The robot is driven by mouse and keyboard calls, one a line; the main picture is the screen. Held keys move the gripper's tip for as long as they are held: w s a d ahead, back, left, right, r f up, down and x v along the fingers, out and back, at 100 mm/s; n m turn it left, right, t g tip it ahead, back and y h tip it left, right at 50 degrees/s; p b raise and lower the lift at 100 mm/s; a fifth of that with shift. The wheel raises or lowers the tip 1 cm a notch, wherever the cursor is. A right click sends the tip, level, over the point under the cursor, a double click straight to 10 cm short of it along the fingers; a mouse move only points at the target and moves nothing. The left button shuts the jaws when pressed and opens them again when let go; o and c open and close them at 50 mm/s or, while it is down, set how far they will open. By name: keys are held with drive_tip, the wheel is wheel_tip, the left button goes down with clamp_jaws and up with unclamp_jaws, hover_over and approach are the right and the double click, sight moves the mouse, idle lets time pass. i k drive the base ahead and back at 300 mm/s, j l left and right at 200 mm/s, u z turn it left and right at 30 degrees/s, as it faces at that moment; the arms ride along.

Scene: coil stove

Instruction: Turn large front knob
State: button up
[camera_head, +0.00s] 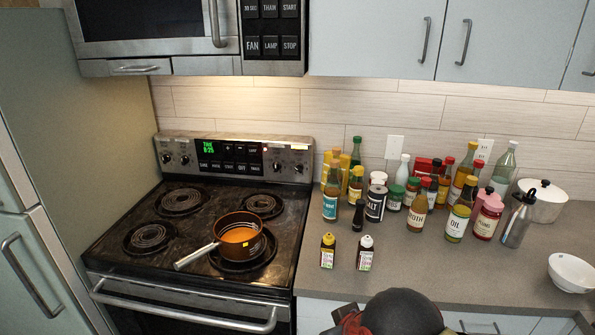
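The coil stove (110,228) stands at the left with a black, worn top. Its upright back panel carries two dark knobs at the left end, the outer left knob (165,158) and the inner left knob (184,159). The inner right knob (276,167) and outer right knob (298,169) sit at the other end. I cannot read their markings to tell which is the large front one. Between them is a clock display (207,147) with buttons. My gripper is not in view; only a dark rounded part of my arm shows at the bottom edge.
A pot (226,225) with orange contents sits on the right front burner, its handle pointing front left. The other coils are bare. Many bottles, including a blue-labelled one (330,203), crowd the counter (420,262) right of the stove. A microwave (150,28) hangs above.

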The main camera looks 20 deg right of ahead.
sight(299, 166)
drive_tip(key=i+j, duration=0.2)
drive_tip(key=j, duration=0.2)
drive_tip(key=i+j, duration=0.15)
drive_tip(key=j, duration=0.2)
drive_tip(key=j+z, duration=0.1)
drive_tip(key=z, duration=0.3)
drive_tip(key=i+j+z, duration=0.1)
drive_tip(key=z, duration=0.25)
drive_tip(key=j+z, duration=0.2)
drive_tip(key=z, duration=0.2)
drive_tip(key=j+z, duration=0.1)
drive_tip(key=z, duration=0.3)
